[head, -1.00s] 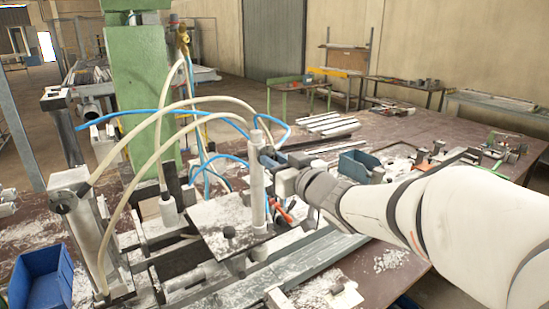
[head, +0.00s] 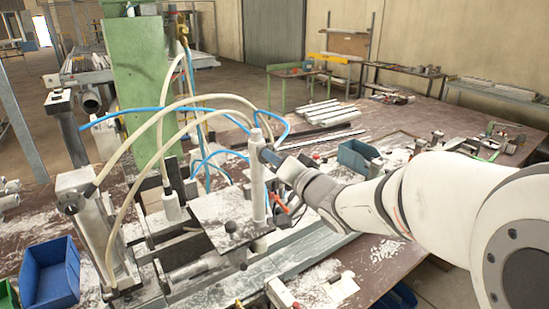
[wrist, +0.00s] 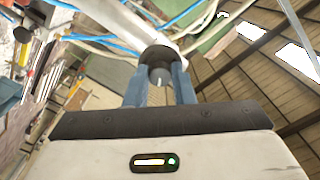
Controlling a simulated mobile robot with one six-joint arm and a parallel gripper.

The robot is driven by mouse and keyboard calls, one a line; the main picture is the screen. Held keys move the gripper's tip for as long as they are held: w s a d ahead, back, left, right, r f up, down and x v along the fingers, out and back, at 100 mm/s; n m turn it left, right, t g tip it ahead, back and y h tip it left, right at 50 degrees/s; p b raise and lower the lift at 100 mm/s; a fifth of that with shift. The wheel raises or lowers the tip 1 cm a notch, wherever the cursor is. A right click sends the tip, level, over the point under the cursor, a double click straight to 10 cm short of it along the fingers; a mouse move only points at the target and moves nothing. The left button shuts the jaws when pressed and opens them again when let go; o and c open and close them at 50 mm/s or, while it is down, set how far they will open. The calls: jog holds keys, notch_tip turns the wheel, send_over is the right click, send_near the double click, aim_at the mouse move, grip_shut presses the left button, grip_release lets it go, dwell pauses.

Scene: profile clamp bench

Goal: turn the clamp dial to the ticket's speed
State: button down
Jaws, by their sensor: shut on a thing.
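My gripper (wrist: 159,88) is shut on the clamp dial (wrist: 159,71), a dark round knob with a pale mark on its face. One blue-grey finger lies on each side of it in the wrist view. The dial sits at the end of a pale cylindrical part (wrist: 129,22). In the head view my gripper (head: 269,158) reaches in from the right to the upright pale post (head: 257,180) of the clamp bench. The dial is hidden there. I cannot read any scale, and I cannot make out a ticket.
Pale and blue hoses (head: 160,118) arch left of the post near the green column (head: 137,80). A red-handled part (head: 279,202) is just below my gripper. A blue bin (head: 50,275) stands at the front left, another (head: 356,155) behind my arm. Metal profiles (head: 325,112) lie on the table behind.

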jog(key=shift+f+m, duration=0.2)
jog(key=shift+m, duration=0.2)
jog(key=c, duration=1.2)
grip_release()
jog(key=shift+r, duration=0.15)
jog(key=shift+c, duration=0.2)
jog(key=shift+s, duration=0.1)
jog(key=b+v, duration=0.1)
jog(key=v, duration=0.6)
jog(key=shift+s+d+b, duration=0.2)
jog(key=shift+s+b, duration=0.1)
